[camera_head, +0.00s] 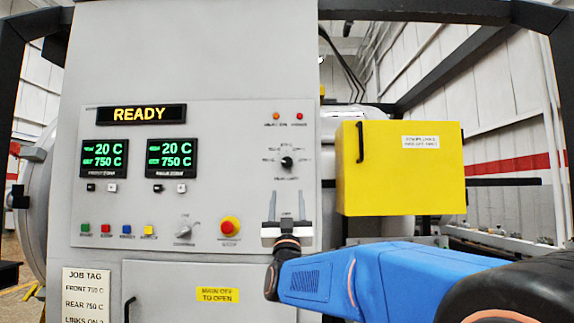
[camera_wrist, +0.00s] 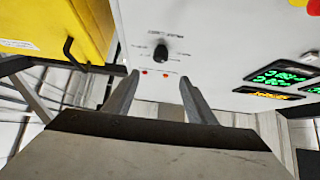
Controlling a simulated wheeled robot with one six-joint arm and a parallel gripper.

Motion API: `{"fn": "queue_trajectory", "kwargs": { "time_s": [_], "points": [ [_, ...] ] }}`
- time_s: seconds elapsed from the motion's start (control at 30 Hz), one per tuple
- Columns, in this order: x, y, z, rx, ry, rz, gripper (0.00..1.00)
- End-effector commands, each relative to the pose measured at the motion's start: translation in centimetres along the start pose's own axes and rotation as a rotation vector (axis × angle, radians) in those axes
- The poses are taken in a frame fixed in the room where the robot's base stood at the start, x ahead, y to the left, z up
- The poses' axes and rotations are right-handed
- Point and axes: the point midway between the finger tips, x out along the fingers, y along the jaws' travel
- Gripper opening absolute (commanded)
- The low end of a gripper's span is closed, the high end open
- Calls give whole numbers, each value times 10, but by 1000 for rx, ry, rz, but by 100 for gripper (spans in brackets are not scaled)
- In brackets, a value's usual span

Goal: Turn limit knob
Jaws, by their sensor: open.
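The limit knob is a small black knob (camera_head: 287,162) on the grey control panel, with tiny printed labels around it. It also shows in the wrist view (camera_wrist: 161,53), above the gap between my fingertips. My gripper (camera_head: 287,196) is open and empty, its two fingers pointing up in the head view just below the knob. In the wrist view the open fingers (camera_wrist: 159,80) point toward the panel. The fingers appear apart from the knob. The knob is not hidden, but its pointer direction is too small to read surely.
A yellow box (camera_head: 400,190) with a black handle (camera_head: 360,142) juts out right of the knob. Left are two green displays, a READY sign (camera_head: 142,115), several coloured buttons, a grey selector (camera_head: 184,230) and a red emergency stop (camera_head: 230,227). Two small red lights (camera_head: 287,115) sit above the knob.

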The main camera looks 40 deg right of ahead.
Motion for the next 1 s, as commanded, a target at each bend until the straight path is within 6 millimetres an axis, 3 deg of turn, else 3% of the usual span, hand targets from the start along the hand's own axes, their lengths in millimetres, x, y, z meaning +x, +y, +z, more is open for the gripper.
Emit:
{"fn": "queue_trajectory", "kwargs": {
  "time_s": [0.17, 0.8, 1.0],
  "points": [
    [21, 0, 0, 0, 0, 0, 51],
    [133, -1, 1, 0, -1, -1, 51],
    [158, -1, 1, 1, -2, -2, 51]
  ]
}}
